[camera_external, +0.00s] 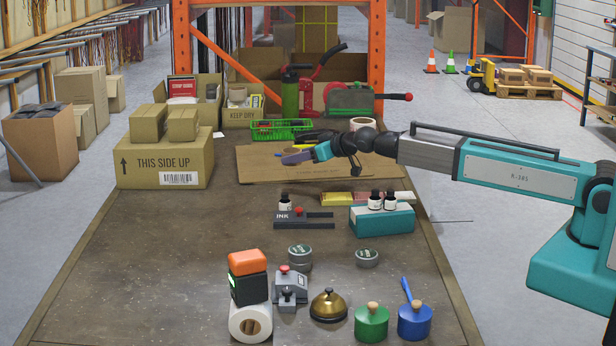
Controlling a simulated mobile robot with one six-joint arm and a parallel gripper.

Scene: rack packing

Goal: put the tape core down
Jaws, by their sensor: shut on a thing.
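My gripper (322,154) is at the end of the arm, over the flat cardboard sheet (262,173) at the back of the table. Its jaws are shut on the tape core, but the dark wrist and fingers cover the grip. The core's outline cannot be made out. A teal part shows at the jaws, close to a purple-grey tool (297,158) on the cardboard. I cannot tell whether they touch, or how high the gripper is. A white roll with a brownish centre (362,123) shows just behind the wrist.
A green basket (270,130) and a green-and-red machine (350,101) stand behind. Cartons (165,163) are at the left. An ink box (303,219) and a teal box with bottles (382,222) lie in front. The table's left front (150,260) is clear.

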